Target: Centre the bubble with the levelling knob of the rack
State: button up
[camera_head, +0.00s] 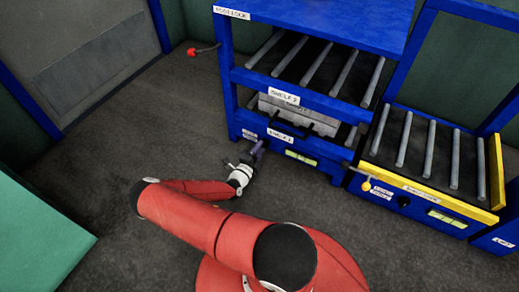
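The blue rack (290,105) stands at the upper centre, with roller shelves and small white labels. A yellow-green level vial (301,157) sits on its lower front beam. Its bubble is too small to place. A small purple part (257,149), which looks like the levelling knob, is at the rack's lower left front, below a small label (250,135). My gripper (249,161) is at this purple part, at the end of my red arm. I cannot tell whether it touches or grips the part, and its fingers are too small to read.
A roller table (427,187) with yellow edges stands right of the rack. It has its own vial (447,219), a yellow-tipped handle (366,184) and a black knob (403,201). Dark floor at left is clear.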

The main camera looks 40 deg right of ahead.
jog(key=v, duration=0.7)
jog(key=shift+a+p, duration=0.15)
jog(key=shift+p, duration=0.2)
jog(key=s+a+r+m+g+y+p, duration=0.1)
jog(key=a+r+m+g+y+p, duration=0.15)
jog(key=r+m, duration=0.7)
jog(key=s+a+r+m+g+y+p, duration=0.1)
jog(key=s+a+r+m+g+y, duration=0.2)
jog(key=r+m, duration=0.7)
jog(key=a+r+m+g+y+p, duration=0.25)
jog(key=a+r+m+g, duration=0.2)
jog(key=r+m, duration=0.5)
jog(key=s+a+r+m+t+y+p, duration=0.1)
jog(key=s+a+r+m+t+y, duration=0.2)
jog(key=r, duration=0.6)
jog(key=s+a+r+m+t+y+p, duration=0.2)
jog(key=s+r+m, duration=0.4)
jog(key=r, duration=0.3)
jog(key=s+a+r+m+t+y+p, duration=0.2)
jog(key=a+r, duration=0.4)
jog(key=r, duration=0.4)
jog(key=s+m+t+y, duration=0.1)
jog(key=s+m, duration=0.1)
jog(key=shift+s+a+m+t+y, duration=0.25)
jog(key=shift+s+m+t+y, duration=0.05)
jog(key=shift+s+t, duration=0.1)
jog(key=shift+o, duration=0.5)
